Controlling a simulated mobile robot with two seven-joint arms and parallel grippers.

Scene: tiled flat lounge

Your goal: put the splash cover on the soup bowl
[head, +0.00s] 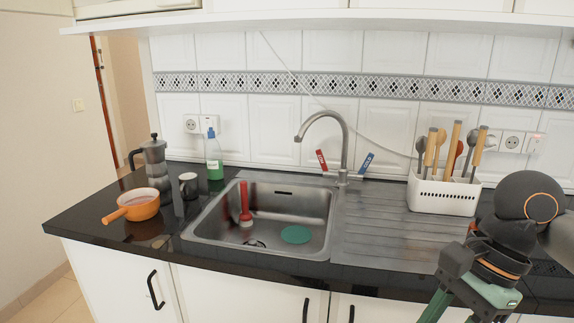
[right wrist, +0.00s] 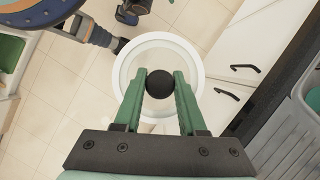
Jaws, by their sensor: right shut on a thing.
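The orange bowl with a side handle (head: 131,206), which I take as the soup bowl, stands upright and uncovered on the left end of the black worktop. My right gripper (right wrist: 160,82) is shut on the black round knob of the splash cover (right wrist: 157,52), a clear disc with a white rim. The cover hangs below the fingers, with floor tiles showing through it. In the head view my right gripper (head: 458,303) is at the lower right, in front of the worktop; its fingertips and the cover are out of that picture. My left gripper is not in view.
A moka pot (head: 155,165), a small cup (head: 188,186) and a soap bottle (head: 214,155) stand near the bowl. The sink (head: 322,225) holds a red-handled tool (head: 245,205) and a green disc (head: 296,235). A tap (head: 342,140) rises behind; a utensil holder (head: 440,195) stands right.

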